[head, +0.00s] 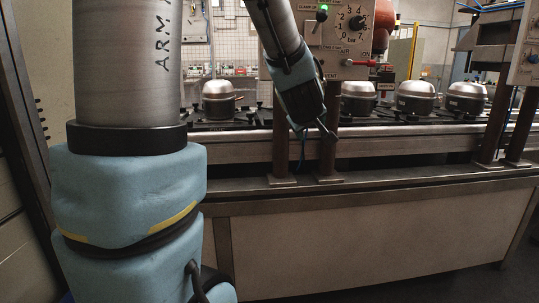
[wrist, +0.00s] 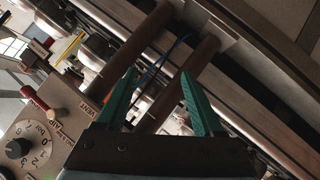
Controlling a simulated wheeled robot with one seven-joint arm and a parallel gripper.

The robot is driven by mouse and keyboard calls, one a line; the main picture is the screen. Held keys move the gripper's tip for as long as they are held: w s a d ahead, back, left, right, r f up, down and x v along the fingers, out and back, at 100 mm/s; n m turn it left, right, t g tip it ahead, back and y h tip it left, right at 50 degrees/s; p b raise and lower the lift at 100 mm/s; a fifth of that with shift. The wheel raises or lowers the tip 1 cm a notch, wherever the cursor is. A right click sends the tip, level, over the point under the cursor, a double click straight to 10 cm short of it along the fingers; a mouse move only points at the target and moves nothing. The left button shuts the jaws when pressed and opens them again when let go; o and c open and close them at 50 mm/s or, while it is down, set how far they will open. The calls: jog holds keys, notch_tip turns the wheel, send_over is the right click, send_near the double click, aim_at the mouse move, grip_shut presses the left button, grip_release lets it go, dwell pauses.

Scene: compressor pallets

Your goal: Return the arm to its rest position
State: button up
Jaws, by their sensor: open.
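My gripper (head: 316,134) hangs at the end of my arm in the head view, in front of the bench and just below the control box (head: 335,40). It points down and a little to the right. In the wrist view my gripper (wrist: 155,98) shows two green fingers spread apart with nothing between them. Brown posts and the bench edge lie beyond the fingers. The control box also shows at the left of the wrist view (wrist: 50,140), tilted, with a dial and a red lever.
Several compressors, one of them left of my forearm (head: 218,100) and others to the right (head: 415,97), stand on the line behind the bench rail (head: 430,138). Brown posts (head: 328,155) support the control box. A second box (head: 528,55) is at far right. Dark floor shows at lower right.

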jog(key=s+a+f+m+g+y, duration=0.3)
jog(key=s+a+f+m+g, duration=0.5)
jog(key=s+a+f, duration=0.9)
notch_tip(320, 180, up, 19)
jog(key=n+g+p, duration=0.2)
jog(key=p, duration=1.6)
jog(key=shift+s+a+f, duration=0.15)
jog(key=shift+s+a, duration=0.05)
jog(key=shift+s, duration=0.1)
